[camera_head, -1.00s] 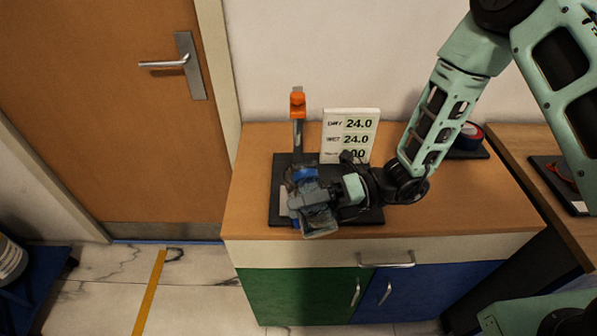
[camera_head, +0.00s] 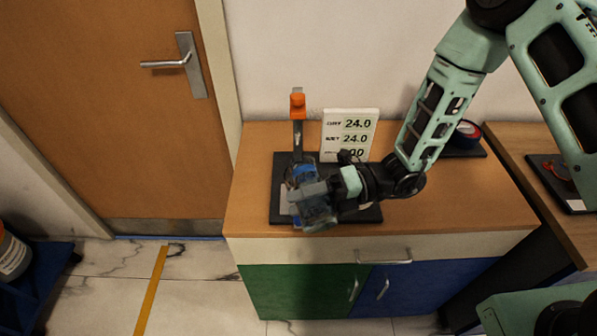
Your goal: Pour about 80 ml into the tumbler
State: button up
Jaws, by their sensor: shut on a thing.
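My gripper (camera_head: 312,192) is over the black base plate (camera_head: 368,214) of a rig on the cabinet top. It is shut on a clear, see-through vessel (camera_head: 319,216), which shows just in front of and below the fingers. The gripper hides much of the vessel, so its exact tilt and its contents cannot be told. A blue patch (camera_head: 303,172) shows just behind the fingers, partly hidden. I cannot tell for certain which clear thing here is the tumbler.
A post with an orange top (camera_head: 297,103) stands behind the gripper. A white display board (camera_head: 350,130) reads 24.0 on two rows; its lowest row is partly covered by my arm. A dark blue and red round item (camera_head: 467,133) sits at the back right. The cabinet top (camera_head: 470,205) is clear at right.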

jog(key=shift+r+m+p, duration=0.55)
jog(key=shift+m+p, duration=0.05)
jog(key=shift+p, duration=0.65)
dwell(1.1)
jog(key=f+b, duration=0.1)
jog(key=b, duration=0.1)
jog(key=s+f+n+b, duration=0.1)
jog(key=b, duration=0.1)
jog(key=shift+d+f+n+b, duration=0.15)
jog(key=shift+f+n+b, duration=0.15)
jog(key=shift+b, duration=0.1)
jog(key=shift+f+n+b, duration=0.25)
jog(key=shift+n+b, duration=0.15)
jog(key=shift+n, duration=0.5)
jog(key=shift+w+f+n+b, duration=0.2)
jog(key=shift+f+n+b, duration=0.3)
jog(key=shift+n+b, duration=0.1)
jog(key=shift+n+t, duration=0.3)
